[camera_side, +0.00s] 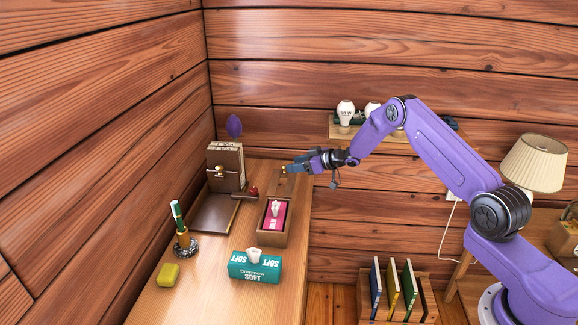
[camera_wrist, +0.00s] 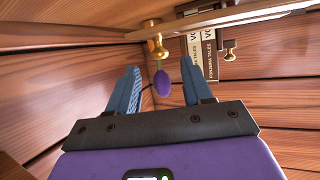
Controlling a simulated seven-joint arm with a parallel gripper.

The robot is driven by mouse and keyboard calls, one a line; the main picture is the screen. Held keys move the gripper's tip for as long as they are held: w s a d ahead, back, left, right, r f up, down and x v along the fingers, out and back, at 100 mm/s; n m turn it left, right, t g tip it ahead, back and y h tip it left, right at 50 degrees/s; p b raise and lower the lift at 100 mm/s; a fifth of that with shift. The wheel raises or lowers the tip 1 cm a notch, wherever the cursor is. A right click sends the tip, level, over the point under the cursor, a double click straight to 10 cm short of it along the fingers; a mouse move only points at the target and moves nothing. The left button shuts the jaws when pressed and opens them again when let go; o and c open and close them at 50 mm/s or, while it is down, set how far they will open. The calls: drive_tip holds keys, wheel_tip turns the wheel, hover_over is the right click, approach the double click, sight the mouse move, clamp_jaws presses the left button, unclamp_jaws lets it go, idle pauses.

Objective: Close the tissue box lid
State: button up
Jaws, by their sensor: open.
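The wooden tissue box (camera_side: 262,237) stands on the desk with its top open. A pink pack (camera_side: 283,222) with white tissue sticking out is inside it. Its lid (camera_side: 284,187) appears raised at the back edge, partly hard to tell from the wood around it. My gripper (camera_side: 287,169) is open and empty, above and behind the box, close to the lid.
A teal SOFT tissue box (camera_side: 255,267) stands in front of the wooden box. Left are a brown case with books (camera_side: 226,168), a dark flat board (camera_side: 212,214), a pen holder (camera_side: 185,244) and yellow soap (camera_side: 168,274). A wall shelf (camera_side: 345,131) is behind my arm.

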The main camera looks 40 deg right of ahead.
drive_tip(key=shift+x, duration=1.75)
drive_tip(key=shift+a, duration=0.1)
clamp_jaws()
